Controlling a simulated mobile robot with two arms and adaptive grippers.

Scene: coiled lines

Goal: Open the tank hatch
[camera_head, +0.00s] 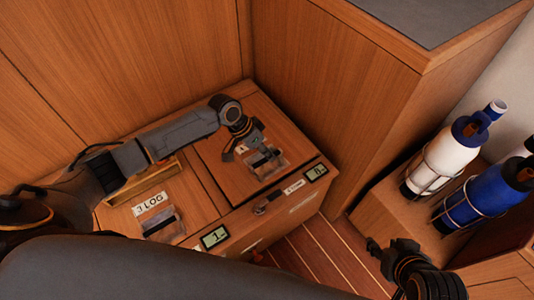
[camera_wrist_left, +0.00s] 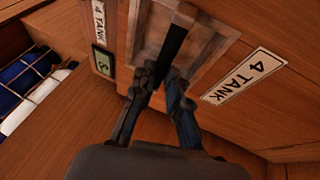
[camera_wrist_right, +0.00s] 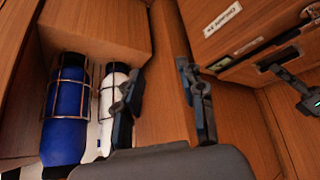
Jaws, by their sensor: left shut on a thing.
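The tank hatch (camera_head: 217,158) is a wooden panel in the top of the locker, lying flat and looking closed. It has a pale recess (camera_head: 272,171) with a dark pull bar. The left wrist view shows the recess frame (camera_wrist_left: 207,47), the dark bar (camera_wrist_left: 176,40) and a "4 TANK" label (camera_wrist_left: 243,75). My left gripper (camera_head: 265,155) reaches down into the recess; in the left wrist view (camera_wrist_left: 163,78) its fingers are closed on the bar. My right gripper (camera_head: 385,250) is open and empty, away from the locker; its fingers stand apart in the right wrist view (camera_wrist_right: 163,92).
A "3 LOG" hatch (camera_head: 127,215) lies left of the tank hatch. Small displays (camera_head: 215,237) (camera_head: 316,172) and a latch (camera_head: 268,203) sit on the locker front. A wooden cabinet (camera_head: 345,90) rises behind. White (camera_head: 452,152) and blue (camera_head: 470,204) bottles stand in wire holders at right.

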